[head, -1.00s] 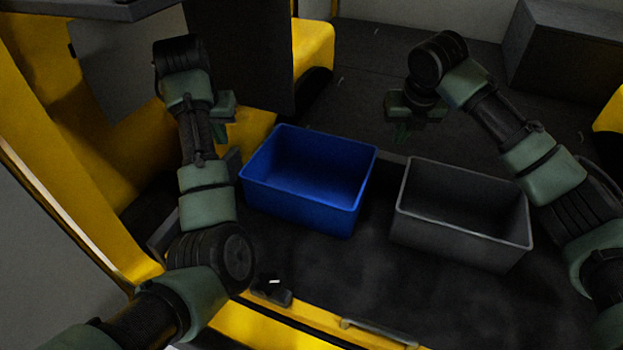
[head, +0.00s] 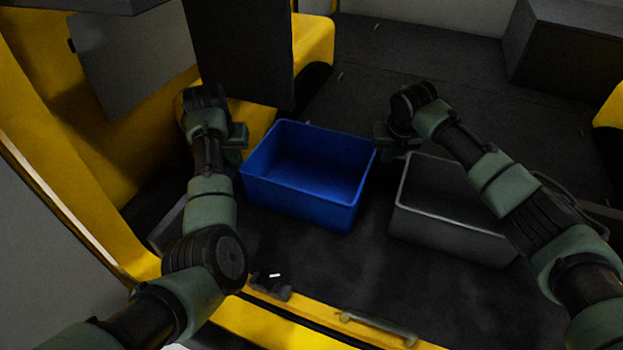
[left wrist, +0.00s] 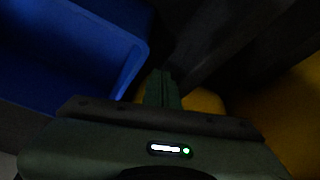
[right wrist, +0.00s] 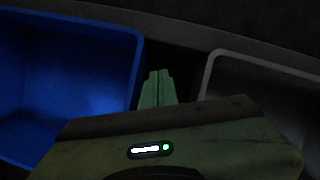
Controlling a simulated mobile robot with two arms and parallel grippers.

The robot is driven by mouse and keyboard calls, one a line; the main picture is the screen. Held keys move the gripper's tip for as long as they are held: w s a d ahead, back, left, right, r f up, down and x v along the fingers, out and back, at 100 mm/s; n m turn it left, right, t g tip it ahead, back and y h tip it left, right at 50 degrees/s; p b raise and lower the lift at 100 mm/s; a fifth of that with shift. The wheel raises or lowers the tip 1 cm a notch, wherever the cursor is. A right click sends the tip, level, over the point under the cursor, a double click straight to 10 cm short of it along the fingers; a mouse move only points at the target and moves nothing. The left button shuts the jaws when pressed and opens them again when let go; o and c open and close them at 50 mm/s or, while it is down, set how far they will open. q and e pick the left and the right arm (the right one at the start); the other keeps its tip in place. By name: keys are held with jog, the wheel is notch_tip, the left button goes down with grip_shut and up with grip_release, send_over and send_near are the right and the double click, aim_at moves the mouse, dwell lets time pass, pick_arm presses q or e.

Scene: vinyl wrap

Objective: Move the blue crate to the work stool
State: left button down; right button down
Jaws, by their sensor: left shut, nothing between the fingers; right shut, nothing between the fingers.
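The blue crate (head: 305,205) is open-topped and looks empty, on the dark surface in the middle of the head view. My left gripper (head: 236,152) is just left of the crate. In the left wrist view its shut fingers (left wrist: 162,88) are beside the crate's rim (left wrist: 140,60), with nothing between them. My right gripper (head: 383,147) is at the crate's right side. In the right wrist view its shut fingers (right wrist: 157,88) point into the gap beside the crate (right wrist: 70,90). I cannot tell whether either gripper touches the crate. I cannot make out the work stool.
A grey crate (head: 440,235) stands right of the blue crate, partly behind my right arm. A dark upright panel (head: 240,50) rises behind the blue crate to the left. A yellow edge with a handle (head: 378,328) runs along the front. A dark box (head: 565,50) is at back right.

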pick_arm(q)
jog(key=shift+w+d+f, duration=0.2)
jog(key=shift+d+f, duration=0.3)
jog(key=shift+d, duration=0.25)
pick_arm(e)
jog(key=shift+w+a+f, duration=0.2)
jog(key=shift+a+f, duration=0.3)
jog(key=shift+a, duration=0.2)
